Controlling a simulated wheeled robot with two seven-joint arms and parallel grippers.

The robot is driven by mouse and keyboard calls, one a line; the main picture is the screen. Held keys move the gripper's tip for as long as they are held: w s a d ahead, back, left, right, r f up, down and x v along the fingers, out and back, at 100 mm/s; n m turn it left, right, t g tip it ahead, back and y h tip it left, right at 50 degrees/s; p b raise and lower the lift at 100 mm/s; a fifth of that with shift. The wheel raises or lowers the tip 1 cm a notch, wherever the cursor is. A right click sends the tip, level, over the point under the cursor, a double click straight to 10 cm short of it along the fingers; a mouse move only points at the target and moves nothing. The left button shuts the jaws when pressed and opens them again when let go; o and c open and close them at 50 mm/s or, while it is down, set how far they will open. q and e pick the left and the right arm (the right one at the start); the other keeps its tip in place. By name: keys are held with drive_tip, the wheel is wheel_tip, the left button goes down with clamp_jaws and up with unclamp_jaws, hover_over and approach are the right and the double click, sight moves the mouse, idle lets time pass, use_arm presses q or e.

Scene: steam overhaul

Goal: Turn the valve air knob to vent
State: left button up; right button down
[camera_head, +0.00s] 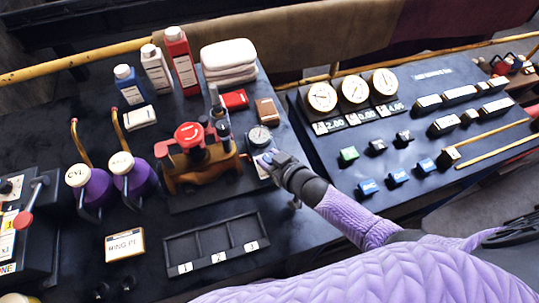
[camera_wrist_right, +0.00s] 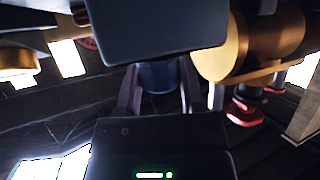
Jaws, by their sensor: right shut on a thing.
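My right gripper (camera_head: 266,160) reaches in from the right to the small panel (camera_head: 249,169) below a round pressure gauge (camera_head: 259,136). The panel is just right of a brass valve body (camera_head: 205,170) with a red handwheel (camera_head: 188,134). The gripper covers the valve air knob in the head view. In the right wrist view my gripper (camera_wrist_right: 160,92) is shut on a dark blue-grey round piece (camera_wrist_right: 160,76), which appears to be the knob. Its marking and the vent label cannot be read. My left gripper is not in view.
A three-slot black tray (camera_head: 208,263) lies in front of the valve. Purple oil cans (camera_head: 135,176) stand left, with bottles (camera_head: 180,61) and folded white cloths (camera_head: 229,58) behind. A panel with gauges (camera_head: 353,88) and blue switches (camera_head: 398,178) is to the right.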

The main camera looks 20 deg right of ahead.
drive_tip(key=n+y, duration=0.1)
drive_tip(key=n+g+y+b, duration=0.1)
drive_tip(key=n, duration=0.1)
drive_tip(key=shift+w+d+f+g+y, duration=0.1)
drive_tip(key=shift+d+g+y, duration=0.05)
drive_tip(key=shift+g+y, duration=0.2)
drive_tip(key=n+g+y+b, duration=0.2)
drive_tip(key=n+y, duration=0.1)
drive_tip(key=shift+g+b, duration=0.25)
drive_tip(key=shift+b, duration=0.05)
drive_tip(key=shift+n+g+y+b, duration=0.55)
drive_tip(key=shift+n+g+b, duration=0.35)
drive_tip(key=shift+n+g, duration=0.1)
drive_tip(key=shift+n+y, duration=0.3)
drive_tip(key=shift+g, duration=0.3)
drive_tip(key=shift+c, duration=1.4)
unclamp_jaws()
drive_tip(key=shift+o, duration=0.4)
